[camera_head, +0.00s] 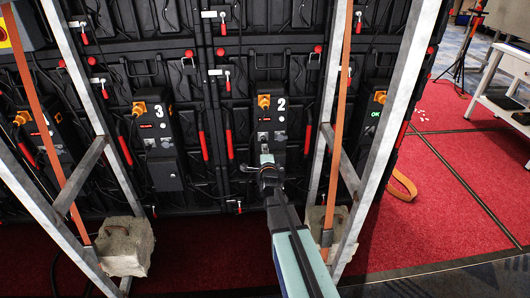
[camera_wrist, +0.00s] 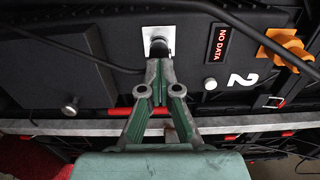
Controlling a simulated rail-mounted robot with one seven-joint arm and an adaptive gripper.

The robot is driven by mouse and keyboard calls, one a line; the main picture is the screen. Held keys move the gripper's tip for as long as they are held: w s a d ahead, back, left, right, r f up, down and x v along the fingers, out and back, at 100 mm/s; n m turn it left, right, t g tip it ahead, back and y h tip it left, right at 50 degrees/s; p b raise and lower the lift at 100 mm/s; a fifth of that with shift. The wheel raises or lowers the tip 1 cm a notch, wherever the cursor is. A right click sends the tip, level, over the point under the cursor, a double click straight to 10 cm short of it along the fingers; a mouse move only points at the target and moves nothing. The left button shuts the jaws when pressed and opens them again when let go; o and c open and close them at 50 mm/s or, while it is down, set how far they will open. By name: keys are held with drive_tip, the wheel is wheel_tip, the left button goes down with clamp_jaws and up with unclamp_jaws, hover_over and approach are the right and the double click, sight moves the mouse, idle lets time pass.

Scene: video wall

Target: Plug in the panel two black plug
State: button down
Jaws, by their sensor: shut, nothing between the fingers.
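Panel two's black control box (camera_head: 270,124) is in the middle of the head view, marked with a white "2". In the wrist view the box face (camera_wrist: 215,85) carries the "2" and a red "NO DATA" display (camera_wrist: 215,44). A black plug (camera_wrist: 158,47) with a black cable (camera_wrist: 90,48) running left sits at the white square socket (camera_wrist: 150,33); how deep it sits is not clear. My gripper (camera_wrist: 158,64) is shut, its fingertips close together right at the plug's rear end, seemingly touching it.
An orange connector (camera_wrist: 285,47) is on the same box. Metal struts (camera_head: 330,100) with orange straps (camera_head: 340,110) flank the panel. Concrete weights (camera_head: 125,246) stand on the red carpet. Panel three's box (camera_head: 155,130) is to the left. A white table (camera_head: 500,95) stands far right.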

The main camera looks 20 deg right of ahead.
drive_tip(key=shift+w+d, duration=0.2)
drive_tip(key=shift+w, duration=0.4)
drive_tip(key=shift+b, duration=0.35)
drive_tip(key=v, duration=1.4)
drive_tip(key=shift+s+b, duration=0.15)
drive_tip(key=shift+b, duration=0.3)
